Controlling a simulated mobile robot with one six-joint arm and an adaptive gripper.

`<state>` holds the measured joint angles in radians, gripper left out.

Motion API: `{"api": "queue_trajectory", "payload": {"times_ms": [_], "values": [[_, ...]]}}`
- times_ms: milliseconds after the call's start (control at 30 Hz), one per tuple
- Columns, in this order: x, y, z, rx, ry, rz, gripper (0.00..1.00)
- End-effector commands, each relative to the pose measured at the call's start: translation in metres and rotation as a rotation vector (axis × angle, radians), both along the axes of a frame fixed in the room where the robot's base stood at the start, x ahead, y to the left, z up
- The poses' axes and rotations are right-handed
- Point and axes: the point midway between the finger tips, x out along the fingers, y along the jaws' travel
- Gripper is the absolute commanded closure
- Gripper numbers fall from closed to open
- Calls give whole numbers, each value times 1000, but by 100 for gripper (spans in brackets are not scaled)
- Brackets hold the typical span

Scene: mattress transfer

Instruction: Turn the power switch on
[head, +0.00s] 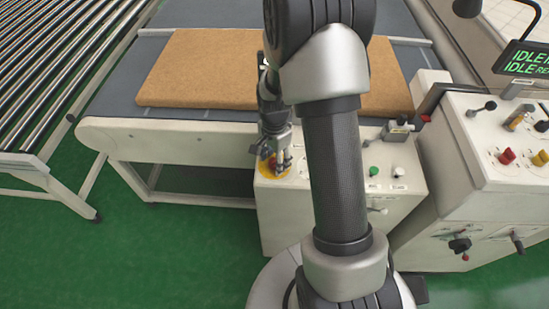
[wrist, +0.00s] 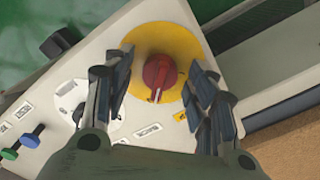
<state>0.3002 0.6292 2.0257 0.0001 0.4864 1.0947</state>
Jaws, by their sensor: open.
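The power switch is a red rotary knob (wrist: 159,76) on a round yellow plate (wrist: 160,38), on top of a cream control box (head: 345,188). In the wrist view the knob lies between the two fingers of my gripper (wrist: 160,84). The fingers stand apart with gaps on both sides of the knob, and I see no contact. The knob's ridge points down and slightly left. In the head view my gripper (head: 276,163) is over the yellow plate at the box's left end and hides most of the knob.
A brown mattress (head: 215,68) lies on the grey conveyor (head: 225,120) behind the box. A green button (head: 373,170) and a white button (head: 397,168) stand to the right. A second console (head: 480,160) with a lit IDLE display (head: 526,62) is further right. A roller conveyor (head: 45,75) is at left.

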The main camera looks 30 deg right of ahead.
Motion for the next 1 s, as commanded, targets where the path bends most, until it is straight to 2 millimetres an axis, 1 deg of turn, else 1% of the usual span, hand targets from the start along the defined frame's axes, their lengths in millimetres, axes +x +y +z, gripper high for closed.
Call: {"api": "queue_trajectory", "payload": {"times_ms": [167, 267, 367, 600, 700, 833, 1000], "values": [[0, 0, 2, 0, -1, 0, 48], [1, 0, 11, -1, -3, 0, 48], [1, 0, 28, -2, -5, 0, 48], [1, 0, 80, -2, -5, 0, 48], [1, 0, 98, -1, -5, 0, 48], [1, 0, 113, -1, -2, 0, 48], [0, 0, 120, 0, 1, 0, 48]]}}
